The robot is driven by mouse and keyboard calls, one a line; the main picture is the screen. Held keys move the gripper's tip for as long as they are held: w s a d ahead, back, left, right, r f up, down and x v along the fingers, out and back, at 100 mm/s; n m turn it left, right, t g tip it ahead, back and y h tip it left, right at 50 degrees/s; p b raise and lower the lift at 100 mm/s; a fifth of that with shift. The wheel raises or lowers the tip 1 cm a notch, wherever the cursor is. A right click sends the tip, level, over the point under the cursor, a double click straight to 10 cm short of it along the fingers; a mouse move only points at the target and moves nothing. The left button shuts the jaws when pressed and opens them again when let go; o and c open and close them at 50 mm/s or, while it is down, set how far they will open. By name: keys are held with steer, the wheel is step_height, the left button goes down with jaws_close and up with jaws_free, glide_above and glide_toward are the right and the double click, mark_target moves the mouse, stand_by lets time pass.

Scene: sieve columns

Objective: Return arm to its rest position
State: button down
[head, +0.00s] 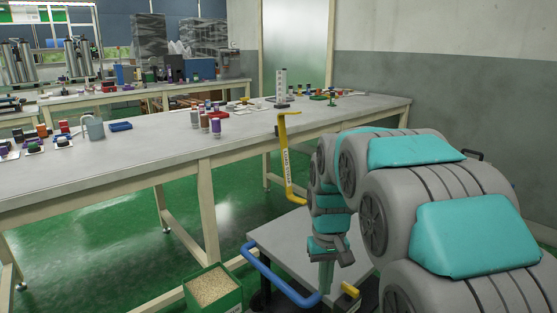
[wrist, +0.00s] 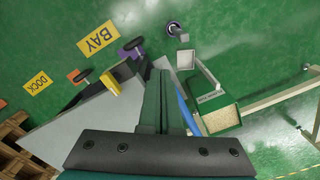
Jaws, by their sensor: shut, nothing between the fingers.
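My grey and teal arm (head: 417,195) fills the right side of the head view, bent with its wrist hanging down. My gripper (head: 326,278) is low in the head view, in front of a grey cart top (head: 283,238). In the wrist view my gripper (wrist: 164,75) points away from the camera, its fingers together with nothing between them. The exact gap between the fingertips and the cart is hard to judge.
A long grey table (head: 130,165) holds bottles, cups and small parts. A green bin of grains (head: 213,290) stands on the floor left of the cart's blue handle (head: 275,276). A yellow upright post (head: 286,165) rises behind the cart. Floor signs BAY (wrist: 98,38) and DOCK (wrist: 38,84) show.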

steer(key=s+d+f+m+g, duration=0.1)
steer(key=s+d, duration=0.1)
steer(key=s, duration=2.7)
steer(key=shift+f, duration=0.25)
stand_by(0.8)
